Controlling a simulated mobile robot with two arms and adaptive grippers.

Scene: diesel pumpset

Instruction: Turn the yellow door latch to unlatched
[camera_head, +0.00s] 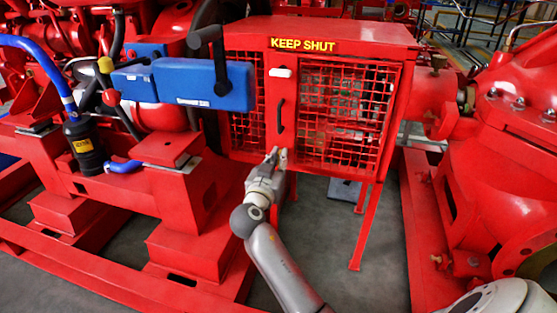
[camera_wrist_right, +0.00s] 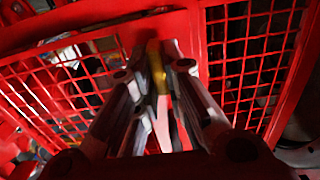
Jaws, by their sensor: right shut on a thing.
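The yellow door latch (camera_wrist_right: 156,66) shows in the right wrist view, between the fingers of my right gripper (camera_wrist_right: 158,72). The fingers are closed on it from both sides. In the head view my right gripper (camera_head: 277,156) is at the lower part of the solid red strip between two mesh panels of the cage (camera_head: 347,44). The latch is hidden behind the fingers there, and its exact angle is hard to tell. In the wrist view it looks roughly upright. My left gripper is in neither view.
A black door handle (camera_head: 281,116) and a small white piece (camera_head: 280,72) sit above my right gripper. A blue box with a black lever (camera_head: 204,85) juts out at the left. Red machinery (camera_head: 480,170) stands at the right. Grey floor lies below the cage.

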